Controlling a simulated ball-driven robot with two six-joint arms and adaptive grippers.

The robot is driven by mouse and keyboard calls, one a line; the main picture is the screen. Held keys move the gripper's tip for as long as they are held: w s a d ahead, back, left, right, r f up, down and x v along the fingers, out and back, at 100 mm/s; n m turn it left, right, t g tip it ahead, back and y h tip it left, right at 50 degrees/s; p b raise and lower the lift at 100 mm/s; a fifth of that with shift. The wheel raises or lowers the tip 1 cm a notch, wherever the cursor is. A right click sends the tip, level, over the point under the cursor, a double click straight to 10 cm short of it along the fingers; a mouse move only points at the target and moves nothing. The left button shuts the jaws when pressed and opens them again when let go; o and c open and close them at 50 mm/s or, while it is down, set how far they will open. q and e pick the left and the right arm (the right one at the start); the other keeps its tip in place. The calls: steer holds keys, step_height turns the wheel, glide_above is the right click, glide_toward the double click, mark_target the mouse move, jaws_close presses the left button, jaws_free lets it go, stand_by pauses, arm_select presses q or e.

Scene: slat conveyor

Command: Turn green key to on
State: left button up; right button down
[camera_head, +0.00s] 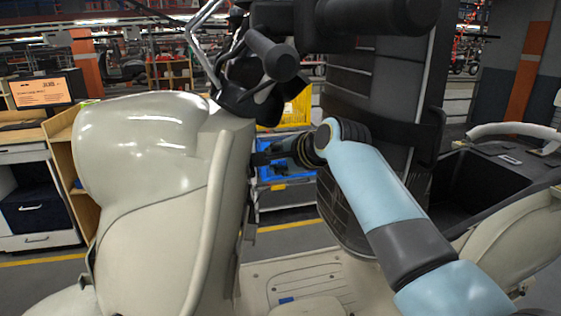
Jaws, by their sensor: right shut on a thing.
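A beige scooter front shield (150,150) fills the left of the head view, with its inner panel (228,165) facing right. My right gripper (259,158) reaches in from the right with its fingertips against this panel, just below the handlebar. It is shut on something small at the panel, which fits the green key. The key itself is hidden by the fingers, so its turn position cannot be told. My left gripper is not in view.
The dark handlebar grip (272,55) hangs just above my right gripper. A dark seat back (375,90) stands close behind my right arm. The beige footboard (295,275) lies below. A blue crate (285,190) and yellow crate (297,108) stand behind.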

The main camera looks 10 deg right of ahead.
steer(key=c, duration=1.3)
jaws_free()
steer(key=shift+w+a+r, duration=0.15)
steer(key=shift+a+r, duration=0.25)
steer(key=shift+r, duration=0.25)
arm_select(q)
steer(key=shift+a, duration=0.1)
arm_select(e)
steer(key=shift+r, duration=0.1)
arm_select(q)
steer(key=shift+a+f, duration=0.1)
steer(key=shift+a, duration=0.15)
arm_select(e)
steer(key=v, duration=0.4)
steer(key=f+v, duration=0.1)
steer(key=v, duration=0.6)
steer(key=shift+s+d, duration=0.55)
steer(key=shift+s, duration=0.05)
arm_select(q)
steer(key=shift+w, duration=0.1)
arm_select(e)
steer(key=shift+s, duration=0.1)
